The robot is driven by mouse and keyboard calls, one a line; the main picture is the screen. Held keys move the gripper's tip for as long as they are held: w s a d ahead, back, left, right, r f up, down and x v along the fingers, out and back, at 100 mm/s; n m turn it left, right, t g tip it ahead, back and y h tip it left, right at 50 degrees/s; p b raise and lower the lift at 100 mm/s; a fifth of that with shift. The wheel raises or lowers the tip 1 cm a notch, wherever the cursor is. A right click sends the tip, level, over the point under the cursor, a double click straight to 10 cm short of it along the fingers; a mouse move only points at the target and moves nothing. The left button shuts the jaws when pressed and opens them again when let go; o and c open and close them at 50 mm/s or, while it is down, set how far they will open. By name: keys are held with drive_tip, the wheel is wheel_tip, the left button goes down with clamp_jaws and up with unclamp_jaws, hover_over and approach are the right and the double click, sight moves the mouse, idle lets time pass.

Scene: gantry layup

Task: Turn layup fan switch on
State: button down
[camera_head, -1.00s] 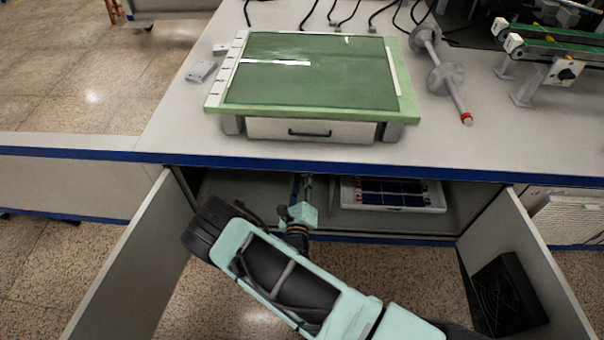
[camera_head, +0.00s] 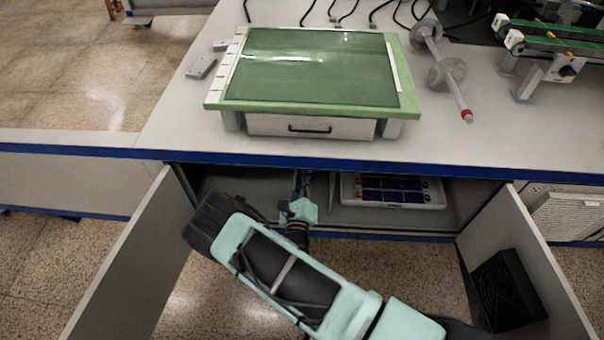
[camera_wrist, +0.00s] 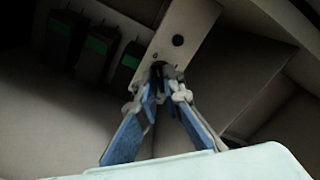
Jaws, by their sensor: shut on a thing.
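My gripper (camera_wrist: 160,80) is in the opened cabinet under the bench, its blue fingers drawn together at the tips. The tips close on a small dark piece, which looks like the switch (camera_wrist: 158,67), at the lower end of a pale plate (camera_wrist: 190,22). The fingers hide most of this piece, so its on or off position cannot be told. A dark round spot (camera_wrist: 178,40) sits on the plate just above the tips. In the head view, my gripper (camera_head: 299,184) shows only partly beneath the bench edge.
Cabinet doors stand open at left (camera_head: 125,255) and right (camera_head: 525,255). A black grilled box (camera_head: 508,293) is on the right door. A white tray of dark blue panels (camera_head: 350,190) lies inside the cabinet. Green-marked dark blocks (camera_wrist: 97,45) are left of the plate. A green-topped table (camera_head: 320,75) stands above.

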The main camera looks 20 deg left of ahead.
drive_tip(key=shift+r, duration=0.1)
drive_tip(key=shift+d+m+p, duration=0.15)
drive_tip(key=shift+m+p, duration=3.3)
drive_tip(key=shift+m, duration=5.55)
drive_tip(key=c, duration=2.1)
unclamp_jaws()
